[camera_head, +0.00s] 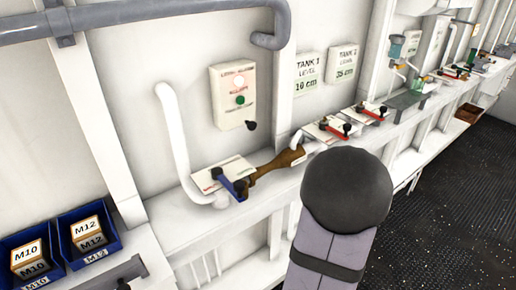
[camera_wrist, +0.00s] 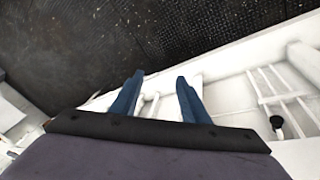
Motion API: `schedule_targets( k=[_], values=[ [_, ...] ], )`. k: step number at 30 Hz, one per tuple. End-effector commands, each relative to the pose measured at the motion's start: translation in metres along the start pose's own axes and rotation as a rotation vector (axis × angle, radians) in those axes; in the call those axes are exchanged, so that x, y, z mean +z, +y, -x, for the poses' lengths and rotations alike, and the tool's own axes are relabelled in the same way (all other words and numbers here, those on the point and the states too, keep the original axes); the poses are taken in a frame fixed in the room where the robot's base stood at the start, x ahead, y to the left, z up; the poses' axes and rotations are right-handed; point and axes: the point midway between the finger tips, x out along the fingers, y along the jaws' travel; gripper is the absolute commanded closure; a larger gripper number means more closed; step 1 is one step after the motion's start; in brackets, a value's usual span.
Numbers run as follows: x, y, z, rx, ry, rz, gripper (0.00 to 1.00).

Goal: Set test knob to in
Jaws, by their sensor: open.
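A ledge below the panel carries a blue-handled valve (camera_head: 233,187), a brown-handled tool (camera_head: 277,163) and red-handled valves (camera_head: 331,130). A white pipe (camera_head: 176,140) rises left of the panel. Blue bins (camera_head: 88,228) stand lower left. Dark floor (camera_head: 450,210) is open at right.

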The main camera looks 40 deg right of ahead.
Motion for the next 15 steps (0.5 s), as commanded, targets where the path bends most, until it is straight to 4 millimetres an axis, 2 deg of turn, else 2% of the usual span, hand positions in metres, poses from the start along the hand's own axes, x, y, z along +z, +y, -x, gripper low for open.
schedule_targets(
  k=[1, 2, 5, 6, 8, 9, 12, 15],
  values=[
    [-0.024, 0.011, -0.002, 0.014, 0.083, 0.014, 0.59],
    [-0.038, 0.015, -0.002, 0.02, 0.134, 0.028, 0.59],
    [-0.093, 0.017, 0.007, 0.016, 0.331, 0.089, 0.59],
    [-0.116, 0.012, 0.015, 0.004, 0.415, 0.119, 0.59],
    [-0.148, 0.003, 0.03, -0.023, 0.542, 0.161, 0.59],
    [-0.169, -0.005, 0.043, -0.048, 0.629, 0.189, 0.59],
    [-0.208, -0.031, 0.082, -0.133, 0.83, 0.255, 0.59],
    [-0.231, -0.062, 0.124, -0.254, 1.004, 0.311, 0.59]
  ],
)
